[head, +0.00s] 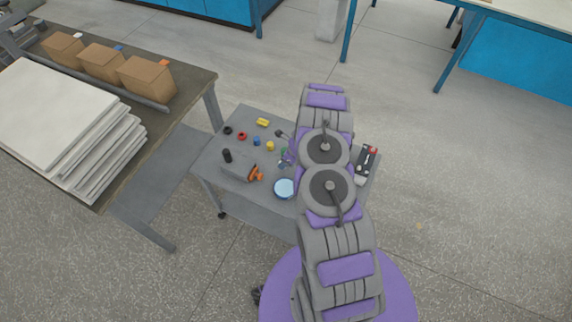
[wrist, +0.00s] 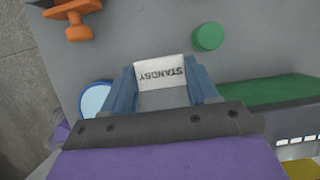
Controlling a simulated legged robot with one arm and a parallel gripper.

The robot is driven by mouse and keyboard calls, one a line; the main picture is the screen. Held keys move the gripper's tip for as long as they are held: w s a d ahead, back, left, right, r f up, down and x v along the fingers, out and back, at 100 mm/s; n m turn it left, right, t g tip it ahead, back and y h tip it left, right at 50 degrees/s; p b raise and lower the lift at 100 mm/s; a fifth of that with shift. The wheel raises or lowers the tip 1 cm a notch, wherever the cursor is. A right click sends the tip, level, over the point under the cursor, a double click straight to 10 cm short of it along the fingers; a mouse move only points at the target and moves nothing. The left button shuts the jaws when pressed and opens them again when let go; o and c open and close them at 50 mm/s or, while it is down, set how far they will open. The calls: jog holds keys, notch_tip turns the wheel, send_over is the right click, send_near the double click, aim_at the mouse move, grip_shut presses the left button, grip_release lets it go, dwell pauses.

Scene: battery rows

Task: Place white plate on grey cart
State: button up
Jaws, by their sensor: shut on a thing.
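The white plate (wrist: 160,71), marked "STANDBY" upside down in the wrist view, sits between the two blue fingers of my gripper (wrist: 160,82). My gripper is shut on it. The grey cart (head: 211,160) stands in the middle of the head view; its grey top (wrist: 120,55) fills much of the wrist view behind the plate. The plate is over the cart top in the wrist view; I cannot tell whether it touches. In the head view my arm hides the plate and part of the cart's right side.
On the cart are an orange part (head: 256,174), a light blue round dish (head: 285,188), a black cylinder (head: 227,156) and several small coloured pieces. A green round piece (wrist: 208,36) is near the plate. A bench (head: 180,103) with white sheets (head: 60,110) and boxes stands left.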

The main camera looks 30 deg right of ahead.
jog(key=f, duration=0.3)
jog(key=shift+a+f+b, duration=0.25)
jog(key=shift+a+b, duration=0.05)
jog(key=shift+b, duration=0.1)
jog(key=shift+d, duration=0.15)
jog(key=shift+d, duration=0.1)
jog(key=shift+d+f, duration=0.1)
jog(key=o, duration=0.7)
jog(key=shift+c, duration=0.2)
jog(key=shift+o, duration=0.4)
jog(key=shift+a, duration=0.2)
